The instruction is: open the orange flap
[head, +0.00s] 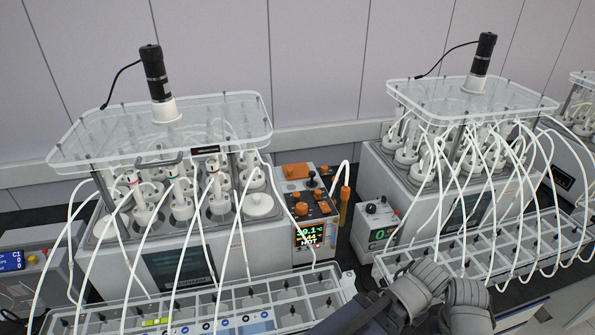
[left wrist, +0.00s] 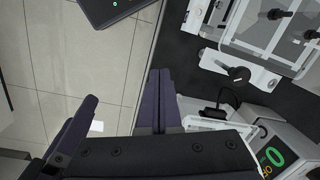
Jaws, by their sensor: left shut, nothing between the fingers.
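The control box (head: 314,238) with a lit display stands between two reactor units in the head view. An orange flap-like part (head: 296,170) lies on its top at the back left. Smaller orange parts (head: 301,208) sit lower on its face. I cannot tell for sure which one is the flap, or whether it is open. My left gripper (left wrist: 160,75) shows in the left wrist view with its dark fingers together and empty, apart from the control box. No orange flap shows there. My right gripper is not in view.
A small box with a green display (head: 380,232) stands right of the control box, and it also shows in the left wrist view (left wrist: 272,152). White tubes loop around the reactors. Clear trays (head: 205,307) line the front. Tiled floor (left wrist: 75,50) lies beyond the bench edge.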

